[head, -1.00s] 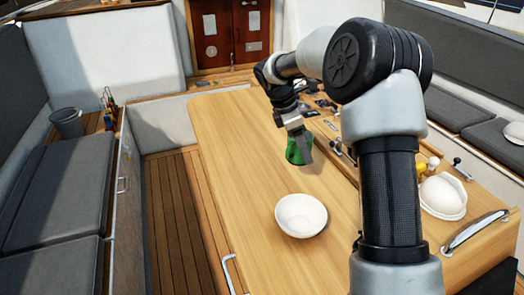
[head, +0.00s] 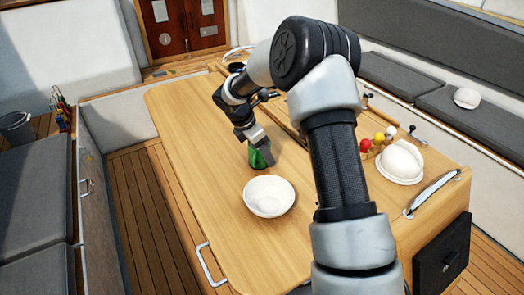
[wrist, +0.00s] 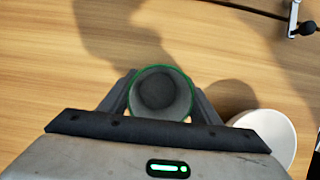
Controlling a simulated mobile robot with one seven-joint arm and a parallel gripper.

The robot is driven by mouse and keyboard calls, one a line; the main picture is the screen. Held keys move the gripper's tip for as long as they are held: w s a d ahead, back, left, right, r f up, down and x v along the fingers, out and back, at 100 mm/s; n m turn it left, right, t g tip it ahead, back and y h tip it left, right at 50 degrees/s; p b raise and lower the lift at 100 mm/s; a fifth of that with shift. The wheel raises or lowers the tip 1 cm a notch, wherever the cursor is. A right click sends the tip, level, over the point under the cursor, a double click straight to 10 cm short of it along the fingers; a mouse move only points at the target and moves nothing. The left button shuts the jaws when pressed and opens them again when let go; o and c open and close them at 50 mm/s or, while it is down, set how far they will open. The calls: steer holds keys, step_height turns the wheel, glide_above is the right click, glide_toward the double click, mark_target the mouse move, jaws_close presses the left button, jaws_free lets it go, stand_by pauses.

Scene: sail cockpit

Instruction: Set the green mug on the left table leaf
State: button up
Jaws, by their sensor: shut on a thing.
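The green mug (head: 262,156) is upright over the left table leaf (head: 195,150), just behind the white bowl (head: 269,197) in the head view. My gripper (head: 255,139) is shut on the mug from above, with one finger on each side. In the wrist view the mug's round green rim and pale inside (wrist: 160,92) show between the fingers (wrist: 160,88). The mug looks empty. Its base is close to the wood, but I cannot tell whether it touches. My gripper hides part of the mug in the head view.
The bowl also shows at lower right in the wrist view (wrist: 268,135). A white domed item (head: 400,163) and small coloured balls (head: 379,138) are on the right. A metal handle (head: 210,265) lines the leaf's near left edge. The leaf's left part is clear.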

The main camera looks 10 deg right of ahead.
steer(key=shift+f, duration=0.1)
steer(key=o, duration=1.1)
